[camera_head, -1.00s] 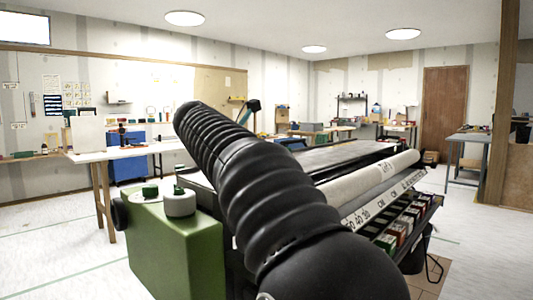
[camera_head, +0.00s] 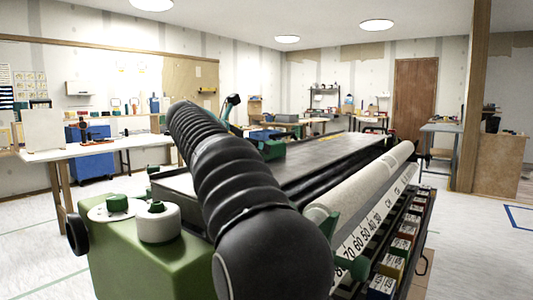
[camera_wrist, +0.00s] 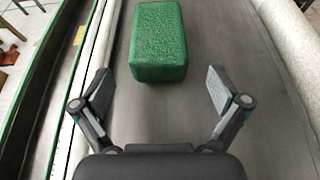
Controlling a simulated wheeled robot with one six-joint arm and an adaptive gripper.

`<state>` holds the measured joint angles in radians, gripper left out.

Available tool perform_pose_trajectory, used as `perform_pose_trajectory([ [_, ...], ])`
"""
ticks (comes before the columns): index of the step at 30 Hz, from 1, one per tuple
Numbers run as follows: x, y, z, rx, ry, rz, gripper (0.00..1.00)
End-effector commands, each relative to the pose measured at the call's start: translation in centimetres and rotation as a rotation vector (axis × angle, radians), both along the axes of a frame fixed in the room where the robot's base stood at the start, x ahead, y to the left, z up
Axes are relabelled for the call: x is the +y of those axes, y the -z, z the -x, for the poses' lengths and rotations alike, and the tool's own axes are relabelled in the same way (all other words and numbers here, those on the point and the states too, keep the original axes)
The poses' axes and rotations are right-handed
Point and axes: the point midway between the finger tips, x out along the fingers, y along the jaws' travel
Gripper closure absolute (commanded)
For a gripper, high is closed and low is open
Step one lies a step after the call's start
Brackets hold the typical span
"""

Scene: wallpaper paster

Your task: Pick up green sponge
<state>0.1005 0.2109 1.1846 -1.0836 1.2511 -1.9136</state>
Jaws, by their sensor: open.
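The green sponge (camera_wrist: 158,42) is a rough-textured block in the upper middle of the wrist view. It lies on the long dark grey bed of the pasting machine (camera_wrist: 230,125), which also shows in the head view (camera_head: 335,150). My gripper (camera_wrist: 158,86) is open and empty, with its two fingers spread wide. The sponge is ahead of the gripper and lines up with the gap between the fingers. No finger touches it. In the head view my black ribbed arm hides part of the bed, and the gripper is out of sight.
A pale paper roll (camera_head: 365,182) runs along the bed's right side, above a numbered scale and small boxes (camera_head: 400,245). The machine's green housing (camera_head: 140,255) with two knobs stands at near left. A white worktable (camera_head: 95,148) is behind it.

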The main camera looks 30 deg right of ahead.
Motion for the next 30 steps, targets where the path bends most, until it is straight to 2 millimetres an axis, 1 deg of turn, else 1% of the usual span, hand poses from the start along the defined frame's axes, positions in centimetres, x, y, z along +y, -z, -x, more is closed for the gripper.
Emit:
perform_pose_trajectory([
  [1,-0.5,0.3,-0.2,0.001,0.001,0.000,0.02],
  [8,-1.2,0.6,-0.6,0.001,-0.004,0.000,0.02],
  [10,-1.7,0.8,-0.8,0.000,-0.002,0.000,0.02],
  [19,-5.2,2.1,-2.0,0.000,-0.002,0.000,0.02],
  [22,-5.6,2.2,-2.2,0.001,-0.004,0.000,0.02],
  [27,-5.5,2.2,-2.2,0.000,-0.004,0.000,0.02],
  [29,-5.5,2.2,-2.2,0.000,-0.004,0.000,0.17],
  [30,-5.5,2.2,-2.2,0.000,-0.004,0.000,0.27],
])
